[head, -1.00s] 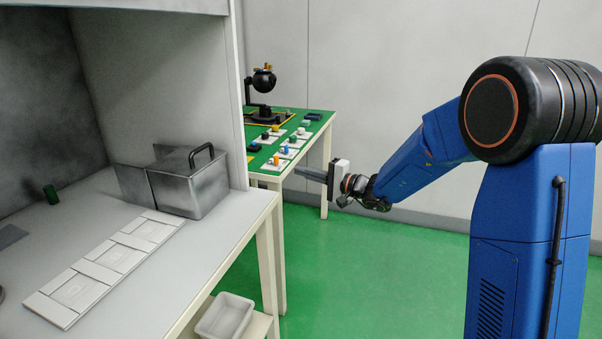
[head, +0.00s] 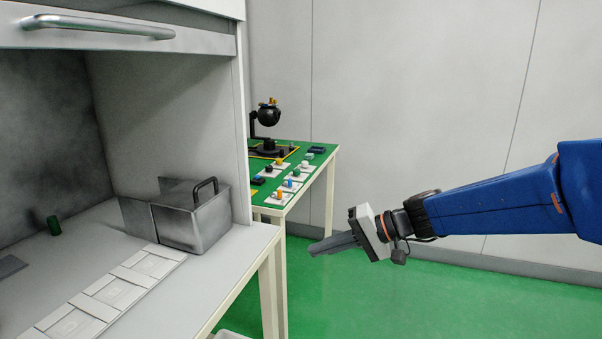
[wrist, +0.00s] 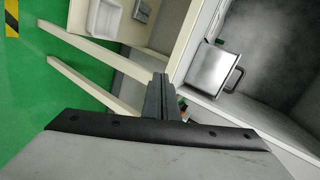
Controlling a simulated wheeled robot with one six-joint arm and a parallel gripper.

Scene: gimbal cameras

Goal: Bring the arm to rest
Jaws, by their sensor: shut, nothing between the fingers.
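My gripper (head: 333,244) is shut and empty in the head view. It hangs in free air over the green floor, right of the white workbench and in front of the green-topped table. My blue arm reaches in from the right edge, nearly level, with the fingers pointing left and slightly down. In the wrist view, the closed grey fingers (wrist: 158,97) point towards the bench legs, apart from everything as far as I can tell.
A grey metal box (head: 192,217) with a black handle stands on the white workbench (head: 225,262), beside a row of white plates (head: 110,292). A green-topped table (head: 318,172) holds small coloured parts and a black gimbal stand (head: 268,118). A white bin (wrist: 97,17) sits below the bench.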

